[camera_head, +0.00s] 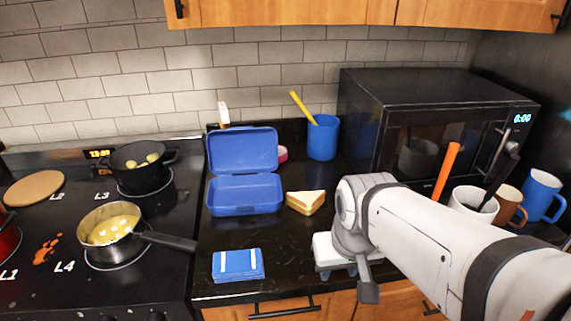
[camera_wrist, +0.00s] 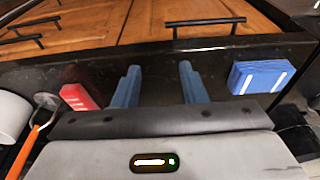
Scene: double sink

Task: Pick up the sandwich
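The sandwich (camera_head: 306,202), a triangular wedge with pale bread and a brown crust, lies on the dark counter just right of the blue lunchbox (camera_head: 245,194). It does not show in the wrist view. My gripper (camera_head: 338,272) is over the counter near its front edge, closer to the camera than the sandwich and apart from it. In the wrist view, the two blue fingers of my gripper (camera_wrist: 158,84) stand apart with nothing between them, so it is open and empty.
A blue sponge-like block (camera_head: 237,265) lies at the counter's front edge and shows in the wrist view (camera_wrist: 260,77). The microwave (camera_head: 430,120), a blue cup (camera_head: 322,137) and mugs (camera_head: 472,203) stand behind and right. Pots sit on the stove (camera_head: 40,240). Counter before the sandwich is clear.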

